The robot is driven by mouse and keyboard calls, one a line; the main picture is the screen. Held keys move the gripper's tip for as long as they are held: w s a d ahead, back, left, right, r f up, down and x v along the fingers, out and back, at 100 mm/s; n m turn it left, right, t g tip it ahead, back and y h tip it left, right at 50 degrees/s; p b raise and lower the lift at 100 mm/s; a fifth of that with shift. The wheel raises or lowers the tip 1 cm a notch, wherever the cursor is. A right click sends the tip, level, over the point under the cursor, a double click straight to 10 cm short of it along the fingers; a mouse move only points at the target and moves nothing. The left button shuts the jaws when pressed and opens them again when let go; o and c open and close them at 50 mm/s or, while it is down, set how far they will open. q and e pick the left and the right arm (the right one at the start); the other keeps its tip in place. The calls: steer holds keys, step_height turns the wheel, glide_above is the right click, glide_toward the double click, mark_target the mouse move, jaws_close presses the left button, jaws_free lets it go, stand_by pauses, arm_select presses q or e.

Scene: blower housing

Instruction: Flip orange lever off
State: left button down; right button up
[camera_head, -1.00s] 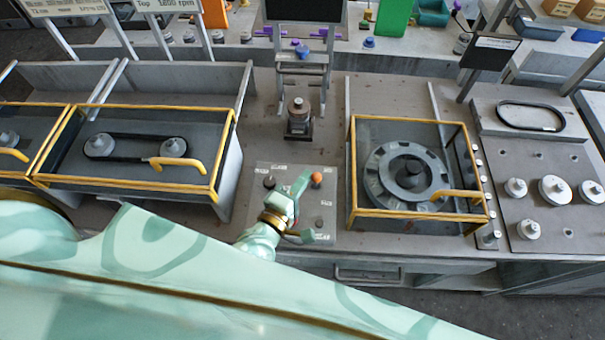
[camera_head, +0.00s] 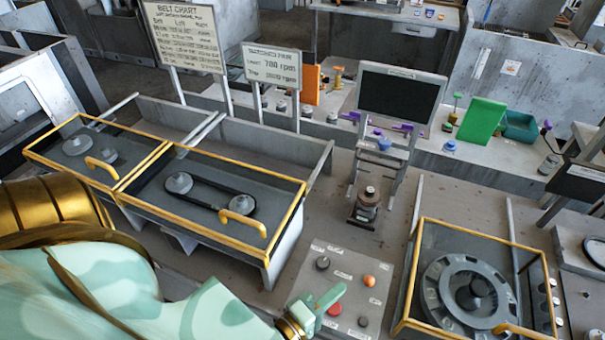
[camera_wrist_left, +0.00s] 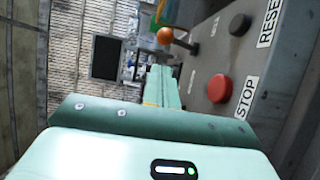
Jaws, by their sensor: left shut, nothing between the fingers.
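The orange ball knob of the lever (camera_head: 368,281) sits on the grey control panel (camera_head: 345,262). In the left wrist view the orange knob (camera_wrist_left: 165,35) is on a dark stem that sticks out from the panel. I cannot tell from this whether it is on or off. My left gripper (camera_head: 338,291) is shut and empty, just left of the knob and apart from it, above the panel. Its pale green fingers (camera_wrist_left: 161,85) point toward the knob side in the wrist view. My right gripper is not in view.
A red STOP button (camera_wrist_left: 219,88) and a black RESET button (camera_wrist_left: 240,24) are on the same panel. A yellow-framed guard box with a grey rotor (camera_head: 470,290) stands to the right. A yellow-framed belt box (camera_head: 228,196) stands to the left. A dark screen (camera_head: 402,98) is behind.

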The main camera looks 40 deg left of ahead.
arm_select(q)
steer(key=s+a, duration=0.1)
steer(key=s, duration=0.8)
steer(key=shift+a+r+b, duration=0.15)
steer(key=shift+a+b, duration=0.15)
steer(key=shift+b, duration=0.1)
